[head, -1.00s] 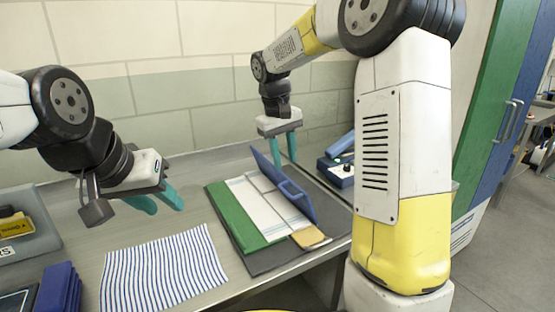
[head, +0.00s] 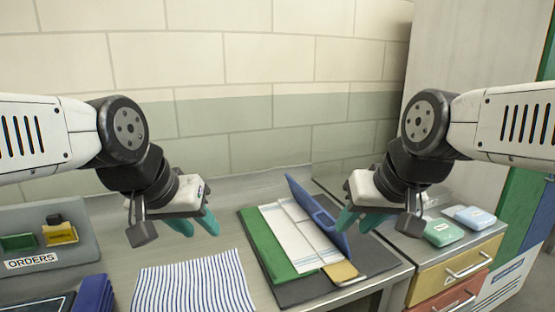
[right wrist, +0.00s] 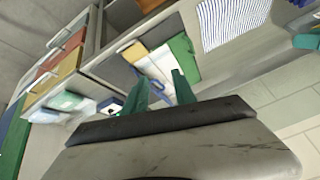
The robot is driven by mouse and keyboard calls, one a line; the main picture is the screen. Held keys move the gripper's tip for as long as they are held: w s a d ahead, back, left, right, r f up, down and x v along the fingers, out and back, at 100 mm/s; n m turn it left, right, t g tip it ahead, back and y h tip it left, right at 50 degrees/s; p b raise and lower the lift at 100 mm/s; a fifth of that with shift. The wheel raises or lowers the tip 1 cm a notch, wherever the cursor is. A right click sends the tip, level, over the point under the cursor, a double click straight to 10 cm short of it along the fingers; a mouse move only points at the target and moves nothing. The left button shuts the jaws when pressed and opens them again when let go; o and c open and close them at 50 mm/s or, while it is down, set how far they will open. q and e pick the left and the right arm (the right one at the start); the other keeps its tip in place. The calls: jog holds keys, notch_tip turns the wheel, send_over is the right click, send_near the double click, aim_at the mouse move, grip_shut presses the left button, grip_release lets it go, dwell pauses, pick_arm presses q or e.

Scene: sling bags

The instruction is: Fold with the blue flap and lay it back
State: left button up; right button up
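A folding board lies on a dark grey mat (head: 375,257) on the counter. My left gripper (head: 196,224) is open and empty, left of the board.
A blue-striped cloth (head: 195,285) lies left of the board. A grey tray marked ORDERS (head: 45,240) stands at the far left, with blue items (head: 93,294) in front. A drawer unit (head: 455,270) at the right carries a green packet (head: 443,232) and a light blue packet (head: 475,217).

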jog(key=shift+s+f, duration=0.15)
jog(key=shift+s, duration=0.15)
jog(key=c, duration=0.3)
jog(key=shift+w+a+f, duration=0.1)
jog(key=shift+w+a, duration=0.05)
grip_shut()
jog(key=w+a+f+n+g+h, duration=0.1)
jog(key=w+a+f+n+h, duration=0.45)
jog(key=w+a+n, duration=0.45)
jog(key=w+a+f+n+g+h, duration=0.1)
jog(key=w+a+f+n+h, duration=0.3)
jog(key=w+a+n+h, duration=0.55)
jog(key=w+d+f+n+y, duration=0.1)
jog(key=d+f, duration=0.1)
jog(key=d, duration=0.5)
jog(key=w+d+f+y, duration=0.1)
jog(key=w+d+f, duration=0.1)
jog(key=d, duration=0.4)
jog(key=shift+d+f+n+y, duration=0.3)
jog(key=shift+d+f+n, duration=0.05)
